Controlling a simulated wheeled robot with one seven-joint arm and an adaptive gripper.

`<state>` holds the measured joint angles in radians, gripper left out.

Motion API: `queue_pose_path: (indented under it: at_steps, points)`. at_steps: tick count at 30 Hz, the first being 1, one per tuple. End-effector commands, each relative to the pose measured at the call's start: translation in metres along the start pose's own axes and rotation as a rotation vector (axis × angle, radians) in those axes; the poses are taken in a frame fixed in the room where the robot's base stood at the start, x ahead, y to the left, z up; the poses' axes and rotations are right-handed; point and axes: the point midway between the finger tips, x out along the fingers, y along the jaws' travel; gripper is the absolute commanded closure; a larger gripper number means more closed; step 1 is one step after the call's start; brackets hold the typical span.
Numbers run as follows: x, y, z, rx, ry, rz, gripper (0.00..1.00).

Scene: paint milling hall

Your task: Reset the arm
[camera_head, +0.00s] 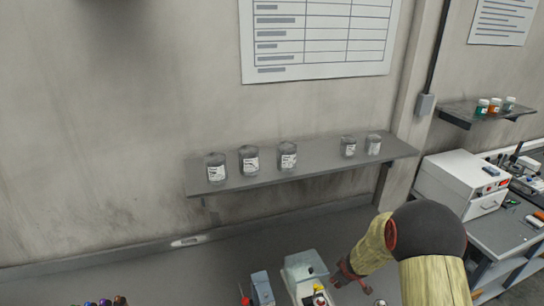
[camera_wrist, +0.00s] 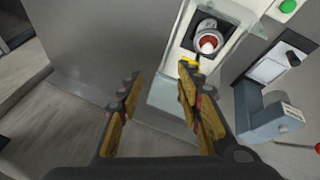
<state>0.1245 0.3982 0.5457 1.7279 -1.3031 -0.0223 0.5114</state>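My gripper (camera_wrist: 160,76) is open, with its two yellow and black fingers well apart and nothing between them in the wrist view. Beyond the fingers are a grey surface and a white machine (camera_wrist: 176,92) with a round red and white part (camera_wrist: 208,43) in a dark recess. The right fingertip overlaps the machine's edge in the picture; I cannot tell if they touch. In the head view my arm is bent at the lower right, and my gripper (camera_head: 347,277) shows small and reddish, low beside the pale machine (camera_head: 302,264).
A wall shelf (camera_head: 230,184) holds several labelled jars. A blue-grey device (camera_head: 262,288) stands left of the pale machine. At the right are a white box unit (camera_head: 460,185) on a bench and a small shelf (camera_head: 462,115) with jars. Small dark round items (camera_head: 105,302) lie at the lower left.

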Motion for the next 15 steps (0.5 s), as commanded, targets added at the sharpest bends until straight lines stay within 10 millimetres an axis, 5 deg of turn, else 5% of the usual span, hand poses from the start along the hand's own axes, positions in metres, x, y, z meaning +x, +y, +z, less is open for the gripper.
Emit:
queue_pose_path:
  at_steps: [3,7,15]
  points:
    - [-0.042,0.018,0.037,0.097,-0.129,0.110,0.64]
    - [-0.095,0.011,0.077,0.212,-0.252,0.156,0.64]
    - [-0.181,-0.065,0.139,0.434,-0.379,0.095,0.64]
